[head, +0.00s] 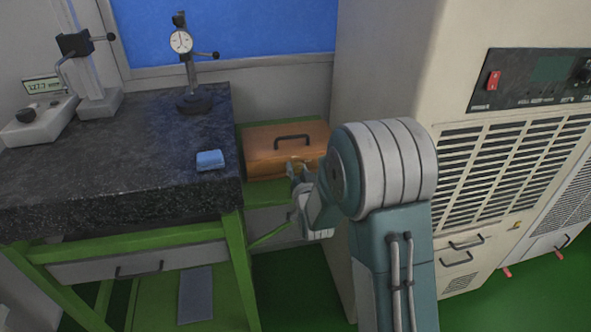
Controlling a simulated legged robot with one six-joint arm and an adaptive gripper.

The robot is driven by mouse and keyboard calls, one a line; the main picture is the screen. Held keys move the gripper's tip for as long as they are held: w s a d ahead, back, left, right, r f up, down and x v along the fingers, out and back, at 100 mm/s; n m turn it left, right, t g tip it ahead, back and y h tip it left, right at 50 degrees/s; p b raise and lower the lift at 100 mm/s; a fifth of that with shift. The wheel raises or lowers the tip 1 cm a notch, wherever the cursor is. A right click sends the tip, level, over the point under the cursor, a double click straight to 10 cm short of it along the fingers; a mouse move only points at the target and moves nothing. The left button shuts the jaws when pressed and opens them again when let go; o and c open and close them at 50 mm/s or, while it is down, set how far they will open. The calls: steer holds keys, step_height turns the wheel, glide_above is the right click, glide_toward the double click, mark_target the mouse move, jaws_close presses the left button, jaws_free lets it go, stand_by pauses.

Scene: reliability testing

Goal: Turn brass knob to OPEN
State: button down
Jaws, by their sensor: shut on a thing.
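My gripper (298,168) is at the front of an orange-brown wooden box (262,162) with a black handle on its lid. Its fingers are shut on a small part at the box's right front. The fingers and my arm mostly hide that part, and I cannot tell for sure that it is the brass knob. A small brass-coloured fitting (515,225) shows low on the front of the beige machine (395,60), well to the right of my gripper. No OPEN marking is readable.
The beige machine stands close at right. Green floor shows between them.

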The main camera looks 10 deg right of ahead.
steer(key=n, duration=0.5)
steer(key=shift+d+r+n, duration=0.1)
steer(key=shift+d+n, duration=0.05)
steer(key=shift+n, duration=0.15)
steer(key=n, duration=0.4)
steer(key=shift+n, duration=0.4)
steer(key=shift+c, duration=1.7)
jaws_free()
steer(key=shift+a, duration=0.2)
steer(key=s, duration=1.2)
steer(key=shift+w, duration=0.1)
